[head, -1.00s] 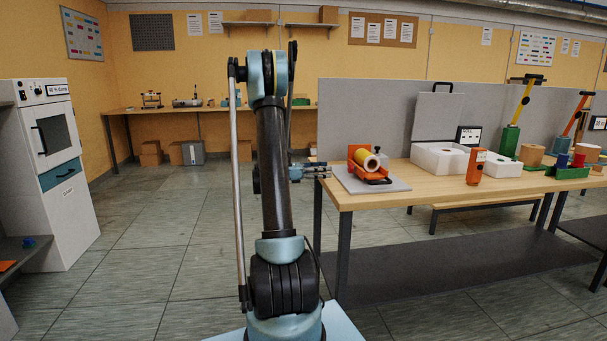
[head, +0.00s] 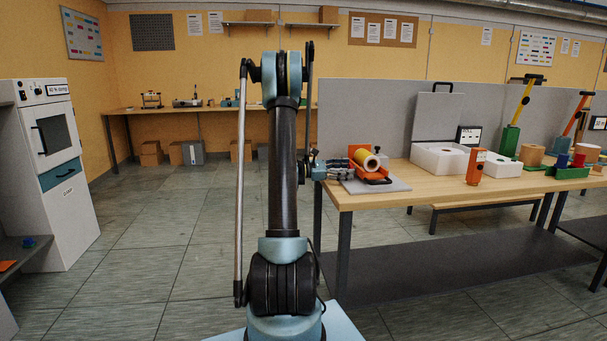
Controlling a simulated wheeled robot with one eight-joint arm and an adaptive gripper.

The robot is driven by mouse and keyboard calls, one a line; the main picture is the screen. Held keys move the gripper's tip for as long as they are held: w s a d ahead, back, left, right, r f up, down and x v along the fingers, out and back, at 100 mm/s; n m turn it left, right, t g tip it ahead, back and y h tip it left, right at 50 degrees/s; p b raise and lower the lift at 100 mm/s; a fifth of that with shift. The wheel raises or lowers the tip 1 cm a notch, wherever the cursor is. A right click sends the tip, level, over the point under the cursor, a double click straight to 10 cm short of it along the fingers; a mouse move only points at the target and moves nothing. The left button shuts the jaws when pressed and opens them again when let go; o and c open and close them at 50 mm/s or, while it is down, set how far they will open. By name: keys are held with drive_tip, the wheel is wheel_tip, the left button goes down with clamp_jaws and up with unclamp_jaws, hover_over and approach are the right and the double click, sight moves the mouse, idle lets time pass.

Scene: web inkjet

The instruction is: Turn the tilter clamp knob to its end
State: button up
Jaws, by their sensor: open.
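The tilter (head: 361,155) is an orange cradle holding a yellow roll with a pale core. It stands on a grey plate (head: 393,186) at the left end of the wooden workbench. My gripper (head: 346,168) is open and points right, its fingertips close to the left side of the tilter. I cannot tell whether they touch it. The clamp knob cannot be made out clearly; it is small, and my gripper covers part of the tilter's left side. A black handle part (head: 378,182) shows at the tilter's front.
On the bench (head: 440,190) to the right stand a white case (head: 440,160) with its lid raised, an orange device (head: 476,167) and a white box (head: 503,167). A grey partition (head: 370,112) stands behind. The floor left of the bench is clear.

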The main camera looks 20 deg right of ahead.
drive_tip(key=shift+m, duration=1.1)
drive_tip(key=n, duration=0.6)
drive_tip(key=v, duration=1.7)
drive_tip(key=shift+w+a, duration=0.15)
